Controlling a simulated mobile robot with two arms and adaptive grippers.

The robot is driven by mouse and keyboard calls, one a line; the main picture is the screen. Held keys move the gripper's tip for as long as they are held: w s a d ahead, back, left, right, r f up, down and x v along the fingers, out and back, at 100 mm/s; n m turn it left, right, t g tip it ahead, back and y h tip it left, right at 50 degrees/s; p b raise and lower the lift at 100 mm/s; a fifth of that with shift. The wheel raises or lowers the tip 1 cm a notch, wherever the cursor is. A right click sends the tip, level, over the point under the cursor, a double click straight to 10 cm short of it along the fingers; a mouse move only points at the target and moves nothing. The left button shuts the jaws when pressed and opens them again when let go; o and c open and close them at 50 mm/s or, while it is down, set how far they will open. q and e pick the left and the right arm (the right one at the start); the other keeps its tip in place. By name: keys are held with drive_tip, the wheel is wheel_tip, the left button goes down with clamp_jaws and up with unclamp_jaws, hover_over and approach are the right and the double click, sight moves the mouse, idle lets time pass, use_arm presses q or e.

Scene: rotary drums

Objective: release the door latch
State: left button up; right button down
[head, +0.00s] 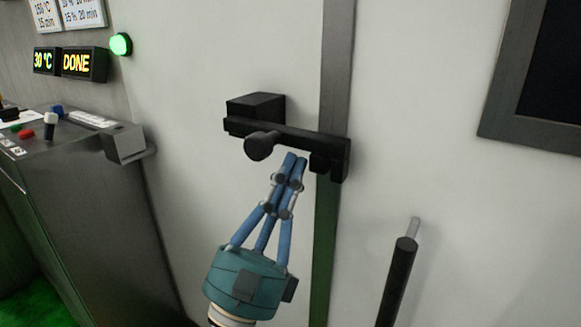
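The door latch is a black bar (305,137) lying across the seam of a white wall or door, tilted a little down to the right. It has a black block (256,106) behind its left end and a round knob (261,146) sticking out below. My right gripper (291,161) points up from below, with blue fingers and a teal body. Its fingertips are together with nothing seen between them. They are just under the bar, right of the knob; I cannot tell whether they touch it. My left gripper is not in view.
A grey vertical strip (323,255) runs down the seam. A black handle (398,280) stands out at lower right, and a dark-framed window (507,110) is upper right. A control console (90,190) stands left, below a display reading DONE (78,64) and a lit green lamp (121,44).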

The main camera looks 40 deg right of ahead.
drive_tip(key=shift+r, duration=0.1)
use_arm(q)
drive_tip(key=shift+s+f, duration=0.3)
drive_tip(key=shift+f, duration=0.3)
use_arm(e)
drive_tip(key=shift+s+r, duration=0.25)
drive_tip(key=shift+r, duration=0.45)
drive_tip(key=shift+f, duration=0.1)
use_arm(q)
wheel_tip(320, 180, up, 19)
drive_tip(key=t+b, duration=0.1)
drive_tip(key=b, duration=0.4)
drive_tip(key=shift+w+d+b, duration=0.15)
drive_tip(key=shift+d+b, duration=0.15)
use_arm(e)
drive_tip(key=d+f+v, duration=0.2)
drive_tip(key=v, duration=1)
drive_tip(key=shift+f, duration=0.2)
